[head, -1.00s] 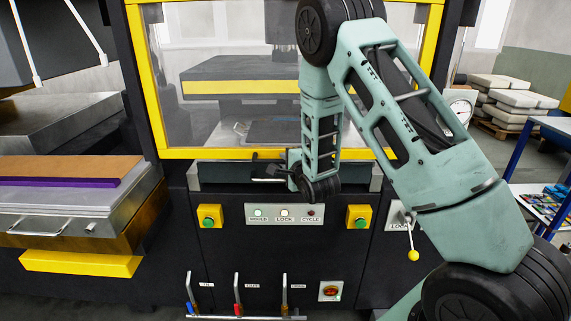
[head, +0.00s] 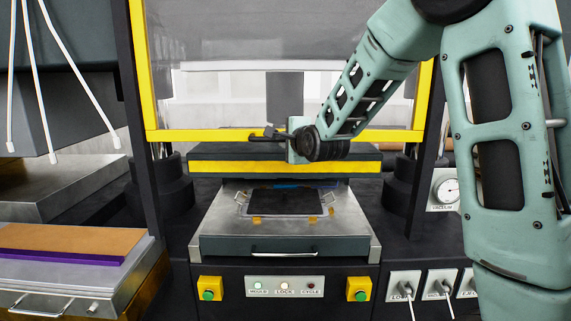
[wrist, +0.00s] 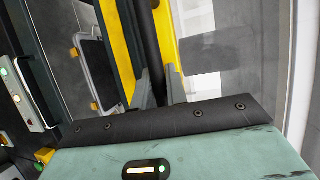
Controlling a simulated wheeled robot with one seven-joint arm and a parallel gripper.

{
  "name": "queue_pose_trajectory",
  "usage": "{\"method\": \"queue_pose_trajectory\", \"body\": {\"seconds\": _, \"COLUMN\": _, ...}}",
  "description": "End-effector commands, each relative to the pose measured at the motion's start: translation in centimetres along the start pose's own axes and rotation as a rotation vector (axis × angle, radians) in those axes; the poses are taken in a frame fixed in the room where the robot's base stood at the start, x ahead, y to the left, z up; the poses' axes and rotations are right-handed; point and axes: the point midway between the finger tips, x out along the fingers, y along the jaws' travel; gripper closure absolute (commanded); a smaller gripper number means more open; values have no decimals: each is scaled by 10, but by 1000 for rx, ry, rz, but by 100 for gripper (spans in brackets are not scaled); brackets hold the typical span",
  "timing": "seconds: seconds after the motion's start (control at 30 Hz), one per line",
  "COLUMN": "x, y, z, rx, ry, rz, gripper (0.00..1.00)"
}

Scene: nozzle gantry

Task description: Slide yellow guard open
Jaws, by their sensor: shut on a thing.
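The yellow guard (head: 200,135) is a clear panel in a yellow frame on the front of the press. Its bottom rail is above the press's upper plate, leaving an open gap over the bed. My gripper (head: 275,133) is at the middle of that rail, shut on the guard's dark handle bar. In the wrist view the handle (wrist: 150,45) runs between the grey fingers of my gripper (wrist: 158,90), beside the yellow guard rail (wrist: 168,45). The fingertips are small in the head view, and the exact contact is partly hidden.
Below the guard are the upper plate with a yellow stripe (head: 285,167) and a metal bed holding a dark sheet (head: 287,201). A button panel (head: 285,287) sits between two yellow button boxes. A side table (head: 75,240) stands at left, a gauge (head: 446,189) at right.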

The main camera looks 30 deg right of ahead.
Motion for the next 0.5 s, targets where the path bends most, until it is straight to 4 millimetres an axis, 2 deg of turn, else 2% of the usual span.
{"method": "queue_pose_trajectory", "body": {"seconds": 0.03, "x": -3, "y": -18, "z": 1, "rx": 1, "ry": 0, "rz": -8, "gripper": 100}}
{"method": "queue_pose_trajectory", "body": {"seconds": 0.2, "x": -9, "y": -46, "z": 3, "rx": 1, "ry": 0, "rz": -4, "gripper": 100}}
{"method": "queue_pose_trajectory", "body": {"seconds": 0.33, "x": -11, "y": -58, "z": 4, "rx": 1, "ry": 0, "rz": -3, "gripper": 100}}
{"method": "queue_pose_trajectory", "body": {"seconds": 0.5, "x": -12, "y": -64, "z": 5, "rx": 1, "ry": 1, "rz": -2, "gripper": 100}}
